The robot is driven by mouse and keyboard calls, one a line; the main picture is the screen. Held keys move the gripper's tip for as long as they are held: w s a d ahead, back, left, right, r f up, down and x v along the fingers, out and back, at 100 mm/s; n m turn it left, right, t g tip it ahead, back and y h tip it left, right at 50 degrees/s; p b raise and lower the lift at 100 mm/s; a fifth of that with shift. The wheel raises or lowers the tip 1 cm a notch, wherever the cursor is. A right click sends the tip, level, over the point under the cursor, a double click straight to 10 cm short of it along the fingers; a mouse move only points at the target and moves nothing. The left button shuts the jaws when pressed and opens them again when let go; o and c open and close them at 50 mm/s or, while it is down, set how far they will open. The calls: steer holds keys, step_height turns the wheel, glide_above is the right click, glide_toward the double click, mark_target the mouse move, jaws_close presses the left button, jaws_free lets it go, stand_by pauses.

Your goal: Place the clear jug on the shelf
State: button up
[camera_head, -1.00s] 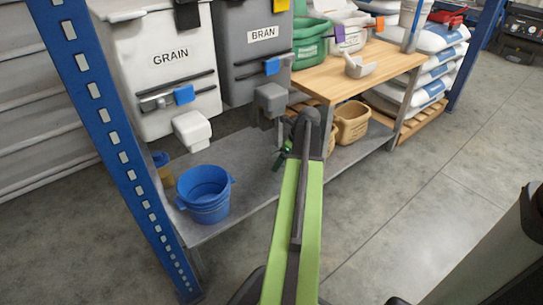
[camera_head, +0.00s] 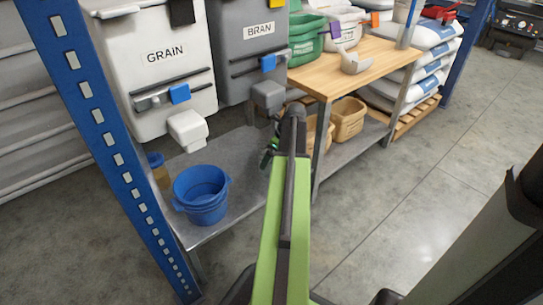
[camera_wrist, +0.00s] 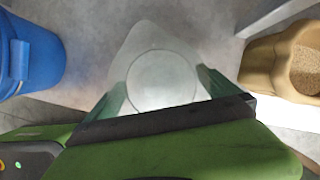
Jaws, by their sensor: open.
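The clear jug (camera_wrist: 163,80) shows in the wrist view as a pale, see-through rounded shape with a circular outline, over the grey metal shelf (camera_wrist: 90,25). My gripper (camera_wrist: 161,92) is open, with one greenish finger on each side of the jug's near part. I cannot tell whether the fingers touch it. In the head view my gripper (camera_head: 268,152) is low over the same lower shelf (camera_head: 228,165), between the blue bucket and the bench leg. The jug cannot be made out there.
The blue bucket (camera_head: 200,194) stands left of my gripper, also in the wrist view (camera_wrist: 28,55). Tan tubs (camera_head: 347,118) are at right; one holds pellets (camera_wrist: 306,70). GRAIN (camera_head: 160,85) and BRAN (camera_head: 238,50) bins hang above. A blue post (camera_head: 100,130) is at left.

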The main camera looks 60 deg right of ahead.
steer(key=s+r+p, duration=0.1)
steer(key=s, duration=1.1)
steer(key=shift+s+d+r, duration=0.15)
steer(key=shift+s+d, duration=0.1)
steer(key=shift+d, duration=0.2)
